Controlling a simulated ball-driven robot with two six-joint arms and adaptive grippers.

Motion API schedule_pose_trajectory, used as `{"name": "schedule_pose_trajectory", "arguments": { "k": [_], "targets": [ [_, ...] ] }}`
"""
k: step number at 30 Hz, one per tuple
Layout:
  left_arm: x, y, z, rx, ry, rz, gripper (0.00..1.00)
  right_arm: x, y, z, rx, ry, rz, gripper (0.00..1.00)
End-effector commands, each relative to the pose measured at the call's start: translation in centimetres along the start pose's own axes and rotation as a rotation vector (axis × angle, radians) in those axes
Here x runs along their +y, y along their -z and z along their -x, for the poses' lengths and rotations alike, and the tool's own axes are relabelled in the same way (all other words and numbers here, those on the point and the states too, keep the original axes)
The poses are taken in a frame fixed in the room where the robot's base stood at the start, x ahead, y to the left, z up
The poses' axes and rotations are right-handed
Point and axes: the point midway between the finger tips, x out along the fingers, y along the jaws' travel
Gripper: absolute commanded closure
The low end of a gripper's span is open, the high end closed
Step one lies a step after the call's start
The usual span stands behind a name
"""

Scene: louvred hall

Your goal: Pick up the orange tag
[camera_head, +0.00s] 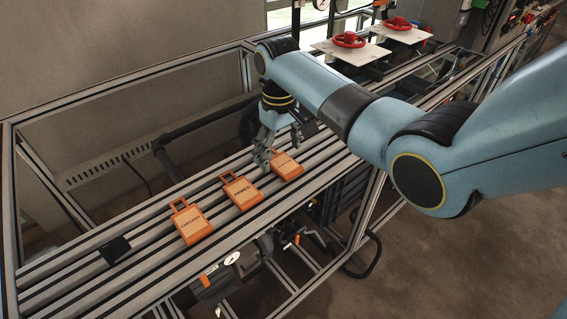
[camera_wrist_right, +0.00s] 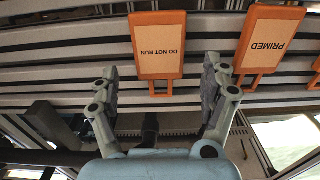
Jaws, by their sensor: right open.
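Three orange tags with loop handles and pale labels lie in a row on the slatted bench. In the head view the right tag (camera_head: 287,166) is partly behind my right gripper (camera_head: 275,150); the middle tag (camera_head: 243,192) and left tag (camera_head: 192,223) are clear. In the right wrist view, a tag reading DO NOT RUN (camera_wrist_right: 158,50) lies ahead between the open, empty fingers of my right gripper (camera_wrist_right: 160,82). The PRIMED tag (camera_wrist_right: 268,45) is to its right there. My left gripper is out of view.
The bench is metal slats (camera_head: 140,225) with dark gaps. A small black block (camera_head: 115,250) lies left of the tags. Red handwheels (camera_head: 348,40) on white plates stand at the back. A frame rail borders the bench's far side.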

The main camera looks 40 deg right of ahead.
Motion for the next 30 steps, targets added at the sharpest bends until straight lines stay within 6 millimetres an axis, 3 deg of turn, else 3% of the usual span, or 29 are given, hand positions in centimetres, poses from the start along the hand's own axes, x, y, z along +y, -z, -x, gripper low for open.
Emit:
{"name": "schedule_pose_trajectory", "arguments": {
  "k": [4, 11, 23, 30],
  "targets": [
    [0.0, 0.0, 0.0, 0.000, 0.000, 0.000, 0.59, 0.0, -0.1, -1.6, 0.000, 0.000, 0.001, 0.19],
    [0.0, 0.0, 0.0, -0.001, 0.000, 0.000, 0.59, 0.0, -0.1, -1.9, 0.001, -0.001, 0.001, 0.19],
    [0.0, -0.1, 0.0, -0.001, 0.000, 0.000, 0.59, 0.0, -0.1, -1.8, 0.000, -0.001, 0.001, 0.69],
    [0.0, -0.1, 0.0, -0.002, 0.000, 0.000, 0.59, 0.0, -0.1, -1.8, 0.001, -0.001, 0.000, 0.70]
  ]
}}
